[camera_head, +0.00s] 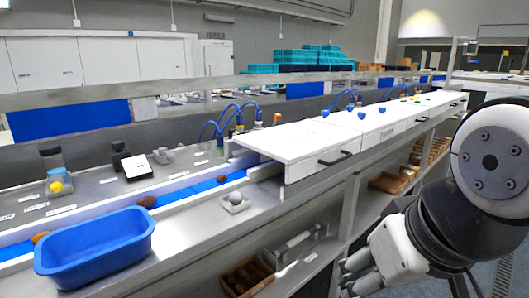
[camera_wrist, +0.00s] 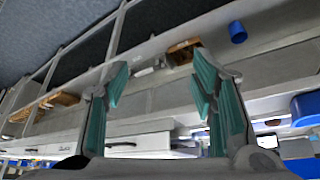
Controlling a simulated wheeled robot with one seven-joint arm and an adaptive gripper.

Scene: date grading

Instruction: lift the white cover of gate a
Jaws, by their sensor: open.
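White covers lie in a row along the line in the head view. The nearest white cover (camera_head: 285,138) is flat and closed, with a black bar handle (camera_head: 335,157) on its front edge. Another white cover (camera_head: 370,118) lies behind it; I cannot read which is gate a. My gripper (camera_head: 362,272) is low at the right, in front of and below the covers, apart from them. In the wrist view my gripper (camera_wrist: 160,100) has its teal-padded fingers wide apart with nothing between them. White cover fronts (camera_wrist: 135,146) show beyond the fingers.
A blue tub (camera_head: 95,245) stands at the front left beside the blue belt with brown dates. A grey ball on a small base (camera_head: 235,201) sits on the ledge left of the nearest cover. Shelves below hold wooden crates (camera_head: 386,182). A metal post stands near my gripper.

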